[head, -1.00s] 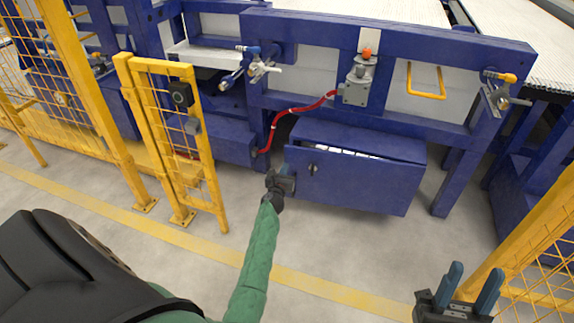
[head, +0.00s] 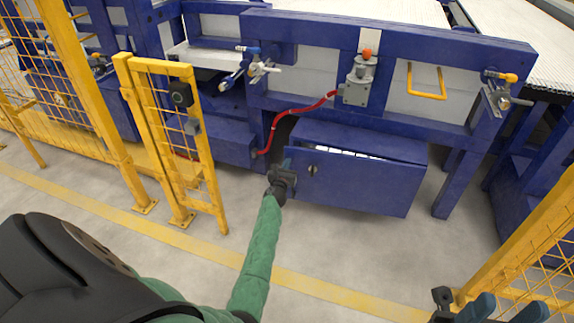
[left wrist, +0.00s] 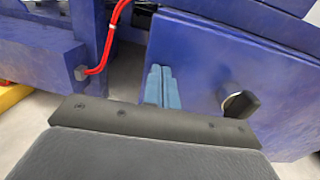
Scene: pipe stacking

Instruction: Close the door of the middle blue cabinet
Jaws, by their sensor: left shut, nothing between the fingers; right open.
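The middle blue cabinet (head: 365,138) hangs low under the blue frame. Its door (head: 360,187) stands ajar, with a gap along the top edge showing white contents (head: 350,153). My left gripper (head: 287,166) is at that left edge, beside the latch. In the left wrist view its blue fingers (left wrist: 162,87) are shut together, empty, overlapping the door's left edge; I cannot tell if they touch it. My right gripper (head: 505,309) is open and empty at the bottom right, partly cut off.
A red hose (head: 285,117) runs down left of the cabinet to another blue box (head: 222,144). A yellow gate (head: 180,140) stands further left, and a yellow fence (head: 530,245) at the right. The grey floor before the cabinet is clear.

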